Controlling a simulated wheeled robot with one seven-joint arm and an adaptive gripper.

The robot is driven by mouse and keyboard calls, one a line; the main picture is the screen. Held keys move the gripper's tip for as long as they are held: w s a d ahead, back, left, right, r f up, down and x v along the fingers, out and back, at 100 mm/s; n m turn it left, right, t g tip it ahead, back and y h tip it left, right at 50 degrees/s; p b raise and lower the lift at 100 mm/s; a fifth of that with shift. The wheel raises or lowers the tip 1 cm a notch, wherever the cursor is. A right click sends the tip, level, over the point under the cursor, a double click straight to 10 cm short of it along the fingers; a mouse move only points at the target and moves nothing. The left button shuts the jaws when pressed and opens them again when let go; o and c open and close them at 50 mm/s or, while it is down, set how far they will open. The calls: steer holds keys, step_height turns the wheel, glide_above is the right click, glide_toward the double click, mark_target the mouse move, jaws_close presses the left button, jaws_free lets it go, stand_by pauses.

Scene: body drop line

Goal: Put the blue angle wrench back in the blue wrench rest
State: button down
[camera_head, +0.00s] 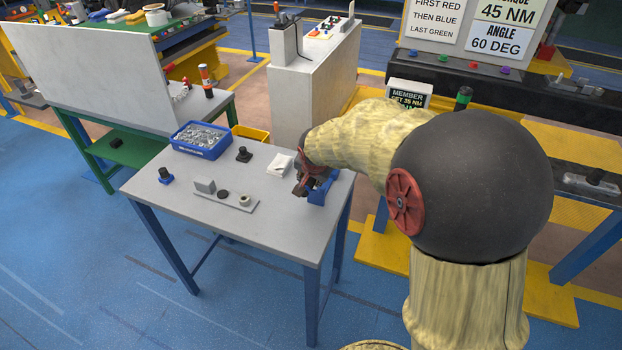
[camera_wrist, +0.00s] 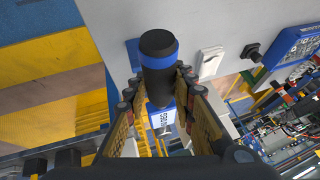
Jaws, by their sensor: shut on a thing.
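My gripper (camera_wrist: 158,100) is shut on the blue angle wrench (camera_wrist: 160,62), a dark cylinder with a blue band and a pale label lower down. In the head view my gripper (camera_head: 302,182) is at the right end of the grey table, partly hidden by my arm. A blue piece (camera_head: 322,190), seemingly the blue wrench rest, stands at that table corner right beside my gripper. A blue patch (camera_wrist: 132,54) shows behind the wrench in the wrist view. I cannot tell whether the wrench touches the rest.
The grey table (camera_head: 245,220) also holds a blue bin of bolts (camera_head: 201,140), a white cloth (camera_head: 279,166), a black knob (camera_head: 243,154), a small blue-based black part (camera_head: 165,176) and a grey plate with parts (camera_head: 226,197). The table's front middle is clear.

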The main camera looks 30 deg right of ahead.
steer(key=shift+b, duration=0.45)
steer(key=shift+f+b, duration=0.25)
steer(key=shift+b, duration=0.1)
steer(key=shift+f+b, duration=1.3)
steer(key=shift+b, duration=0.5)
steer(key=shift+f+b, duration=2.5)
steer(key=shift+f, duration=0.25)
stand_by(0.3)
steer(key=c, duration=1.4)
jaws_free()
steer(key=shift+s+f, duration=0.1)
steer(key=shift+p+v, duration=1.25)
steer(key=shift+v, duration=2.3)
